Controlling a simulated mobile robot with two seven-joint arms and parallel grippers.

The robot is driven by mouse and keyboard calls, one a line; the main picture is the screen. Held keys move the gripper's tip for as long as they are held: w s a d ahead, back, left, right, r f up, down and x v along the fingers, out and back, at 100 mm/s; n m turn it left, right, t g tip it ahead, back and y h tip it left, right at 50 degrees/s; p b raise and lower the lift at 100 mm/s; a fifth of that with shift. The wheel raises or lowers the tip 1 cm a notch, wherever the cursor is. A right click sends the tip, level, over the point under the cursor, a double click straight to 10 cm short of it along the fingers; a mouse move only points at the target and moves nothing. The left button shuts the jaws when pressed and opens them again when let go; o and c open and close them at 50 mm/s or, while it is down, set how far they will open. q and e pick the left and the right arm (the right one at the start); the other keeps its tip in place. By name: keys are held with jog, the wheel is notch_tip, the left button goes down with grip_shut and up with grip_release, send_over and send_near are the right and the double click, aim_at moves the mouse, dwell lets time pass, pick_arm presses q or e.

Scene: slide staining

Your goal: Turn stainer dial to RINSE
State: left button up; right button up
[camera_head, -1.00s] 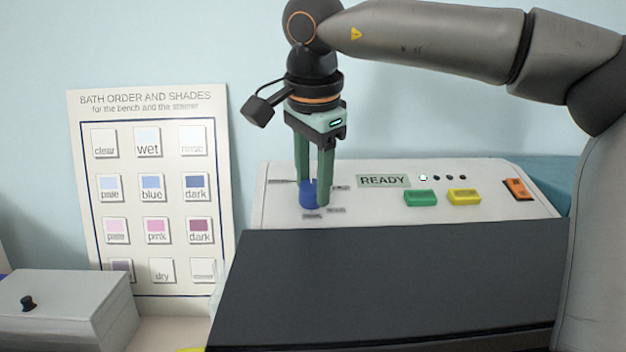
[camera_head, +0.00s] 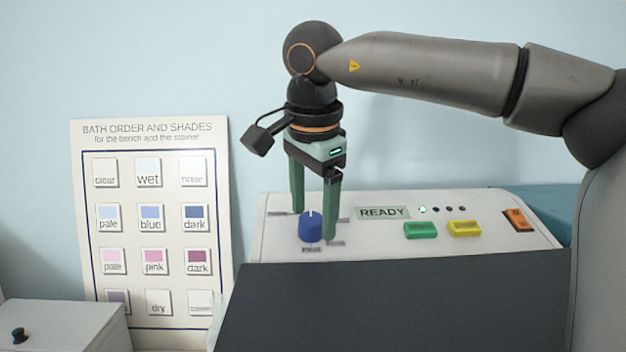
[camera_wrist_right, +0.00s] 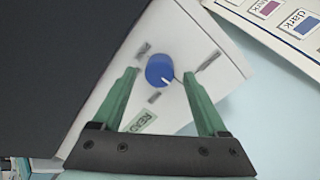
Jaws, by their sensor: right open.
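The blue stainer dial (camera_head: 311,228) stands on the sloped white panel of the stainer (camera_head: 385,235). Small labels ring the dial, too small to read. My right gripper (camera_head: 314,226) points down over the dial, open, with one green finger on either side. The wrist view shows a gap between the dial and each finger. My left gripper is not in view.
A READY display (camera_head: 383,212), a green button (camera_head: 420,230), a yellow button (camera_head: 464,228) and an orange switch (camera_head: 517,219) lie right of the dial. A dark cover (camera_head: 400,305) fills the front. A shade chart (camera_head: 150,225) and a white box (camera_head: 65,325) stand left.

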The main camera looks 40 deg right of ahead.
jog(key=v, duration=1.1)
jog(key=shift+r, duration=0.35)
jog(key=shift+s+a, duration=0.1)
jog(key=shift+s, duration=0.05)
